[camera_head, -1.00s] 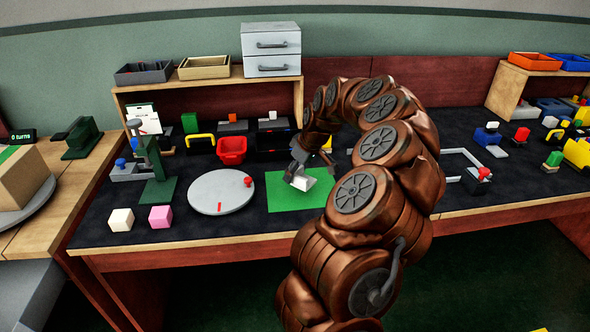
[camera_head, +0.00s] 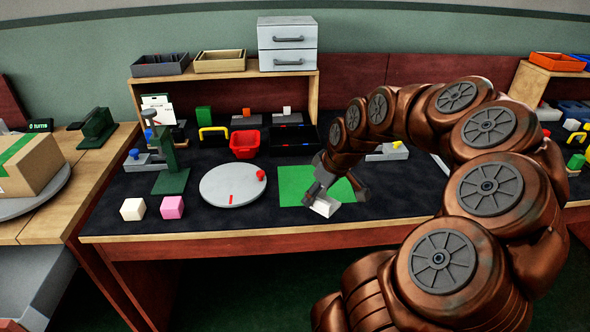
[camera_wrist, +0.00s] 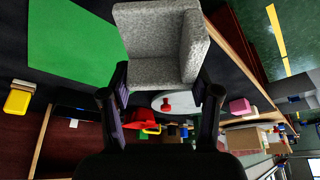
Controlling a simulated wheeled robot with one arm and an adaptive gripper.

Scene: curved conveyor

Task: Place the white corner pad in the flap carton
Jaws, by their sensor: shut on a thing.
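In the wrist view the pad (camera_wrist: 160,42) is a speckled, L-shaped block between the two fingers of my gripper (camera_wrist: 161,88). A brown carton (camera_head: 27,163) with a green strip on top sits on a grey round plate at the far left of the head view. I cannot tell whether its flaps are open or whether it is the flap carton.
The green mat (camera_head: 296,190) lies on the dark bench top. A green press (camera_head: 170,170) stands behind the cubes. A red bin (camera_head: 245,143) is further back.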

